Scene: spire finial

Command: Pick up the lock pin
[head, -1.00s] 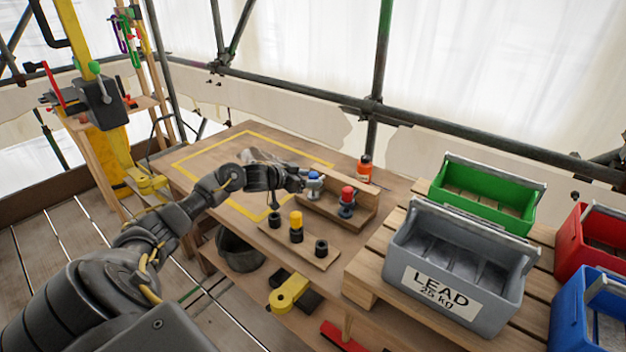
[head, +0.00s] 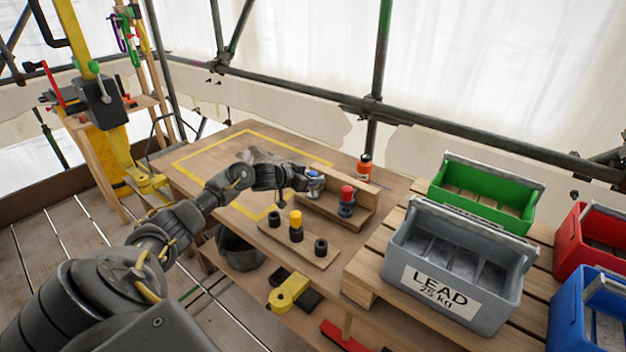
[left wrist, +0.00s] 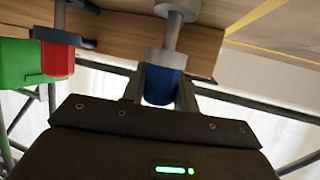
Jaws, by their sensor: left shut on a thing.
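A pin with a blue head (head: 313,174) stands upright at the wooden rack (head: 330,207) on the workbench. My left gripper (head: 309,181) reaches it from the left and is shut on the blue head. In the left wrist view, which is upside down, the blue head (left wrist: 163,86) sits between the two fingers, with its grey collar and shank running to the wood. I cannot tell whether the pin is lifted. A similar pin with a red head (head: 347,193) stands beside it and also shows in the left wrist view (left wrist: 57,59). My right gripper is not in view.
A board (head: 290,250) with dark sockets and a yellow-topped piece (head: 296,218) lies in front. A grey lead crate (head: 455,265) and a green crate (head: 484,195) stand right. The yellow-outlined bench area at left is mostly clear.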

